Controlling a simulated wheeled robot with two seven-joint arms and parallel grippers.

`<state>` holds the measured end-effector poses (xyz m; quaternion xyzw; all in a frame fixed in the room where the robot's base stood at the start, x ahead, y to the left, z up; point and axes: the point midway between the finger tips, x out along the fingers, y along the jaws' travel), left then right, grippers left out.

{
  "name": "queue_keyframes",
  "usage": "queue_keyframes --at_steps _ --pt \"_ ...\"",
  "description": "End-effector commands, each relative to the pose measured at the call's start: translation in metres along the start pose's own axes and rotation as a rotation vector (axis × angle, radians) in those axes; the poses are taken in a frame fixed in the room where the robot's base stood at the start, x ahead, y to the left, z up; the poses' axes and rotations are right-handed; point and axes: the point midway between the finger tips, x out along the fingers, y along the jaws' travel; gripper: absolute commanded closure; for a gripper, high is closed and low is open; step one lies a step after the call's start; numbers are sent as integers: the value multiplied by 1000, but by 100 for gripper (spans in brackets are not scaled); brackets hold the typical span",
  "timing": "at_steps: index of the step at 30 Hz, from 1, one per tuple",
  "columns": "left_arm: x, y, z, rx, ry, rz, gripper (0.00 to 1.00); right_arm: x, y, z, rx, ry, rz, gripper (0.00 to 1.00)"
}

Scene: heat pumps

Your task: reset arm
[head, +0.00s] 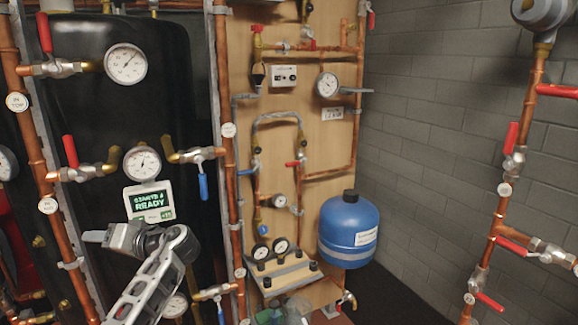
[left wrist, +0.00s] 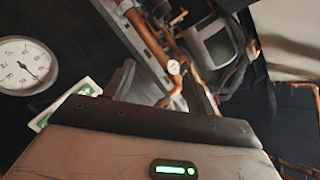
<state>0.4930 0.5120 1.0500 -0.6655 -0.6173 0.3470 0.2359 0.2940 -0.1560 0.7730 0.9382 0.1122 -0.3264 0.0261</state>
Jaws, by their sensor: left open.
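My left gripper (head: 98,237) is in front of the black tank (head: 85,105) at the lower left of the head view, its fingers pointing left. It sits just below the small display (head: 148,202) with green lettering that includes the word READY. In the left wrist view my left gripper (left wrist: 163,85) shows its two fingers spread apart, with nothing held between them. A round dial gauge (left wrist: 24,66) and the display's edge (left wrist: 70,100) are to the left of the fingers there. My right gripper is not in view.
Copper pipes (head: 229,160) with red-handled valves stand close around the left arm. A wooden panel (head: 275,110) with gauges and valves is in the middle, and a blue vessel (head: 348,222) hangs at its right. Another pipe (head: 497,215) rises at the right before a grey block wall (head: 430,110).

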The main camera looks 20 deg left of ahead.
Motion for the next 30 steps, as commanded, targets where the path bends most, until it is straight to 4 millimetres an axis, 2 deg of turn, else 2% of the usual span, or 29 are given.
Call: queue_keyframes --at_steps 2,5,6,9,13,19,20,21,26,29,30 --pt "-4 32 -16 45 87 166 44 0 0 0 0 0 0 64" --pt "-20 76 -39 81 230 402 44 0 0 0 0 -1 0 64" --pt "-32 93 -50 82 298 505 44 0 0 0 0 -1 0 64" --pt "-71 126 -77 45 485 748 44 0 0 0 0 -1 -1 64" --pt "-119 140 -107 -60 687 964 44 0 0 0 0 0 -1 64" --pt "-167 128 -138 -256 900 1139 44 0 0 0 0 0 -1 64" --pt "-172 130 -134 -270 912 1157 44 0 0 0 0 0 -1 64" --pt "-175 141 -115 -241 893 1171 44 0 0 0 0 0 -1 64" --pt "-192 167 -49 -177 848 1238 44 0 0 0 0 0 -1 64" --pt "-205 182 5 -131 804 1292 44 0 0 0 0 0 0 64" --pt "-211 187 30 -112 785 1316 44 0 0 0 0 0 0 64"
